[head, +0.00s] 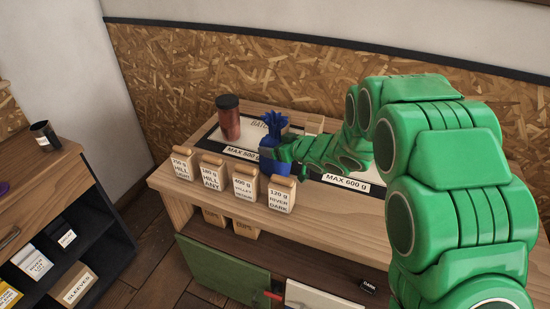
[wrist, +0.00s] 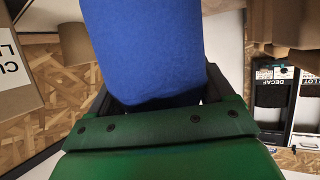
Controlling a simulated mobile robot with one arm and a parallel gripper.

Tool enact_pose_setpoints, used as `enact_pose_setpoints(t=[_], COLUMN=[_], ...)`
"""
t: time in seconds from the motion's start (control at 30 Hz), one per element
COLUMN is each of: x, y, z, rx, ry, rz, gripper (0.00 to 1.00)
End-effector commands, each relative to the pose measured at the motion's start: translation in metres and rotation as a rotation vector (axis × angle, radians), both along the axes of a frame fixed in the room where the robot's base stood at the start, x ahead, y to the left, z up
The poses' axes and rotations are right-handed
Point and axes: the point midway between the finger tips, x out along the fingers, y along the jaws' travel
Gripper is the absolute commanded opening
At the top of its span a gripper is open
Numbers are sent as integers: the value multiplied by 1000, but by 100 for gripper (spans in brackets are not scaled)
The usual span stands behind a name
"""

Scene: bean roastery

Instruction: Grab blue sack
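The blue sack (head: 275,122) has a gathered top and stands over the left one of two labelled white areas on the wooden bench. My gripper (head: 270,155) reaches it from the right, with its fingers around the sack's body. In the wrist view the blue sack (wrist: 145,45) fills the space between my dark fingers, which appear to press on its sides. My gripper seems shut on it. The green hand hides part of the sack in the head view, and I cannot tell whether its base touches the bench.
A dark-red jar (head: 229,118) stands close left of the sack. Several labelled tan bags (head: 245,184) line the bench's front edge. A "MAX 600 g" plate (head: 346,183) is to the right, partly behind my arm.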

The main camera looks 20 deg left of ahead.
Motion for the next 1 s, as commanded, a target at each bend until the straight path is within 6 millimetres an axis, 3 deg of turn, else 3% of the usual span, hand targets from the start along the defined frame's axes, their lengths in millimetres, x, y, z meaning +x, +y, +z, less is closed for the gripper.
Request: enact_pose_setpoints(t=[0.07, 0.47, 0.77, 1.0], x=[0, 0, 0, 0], y=[0, 0, 0, 0], z=[0, 0, 2, 21], rx=[0, 0, 1, 3], ry=[0, 0, -1, -5], rz=[0, 1, 0, 1], gripper=[60, 0, 0, 0])
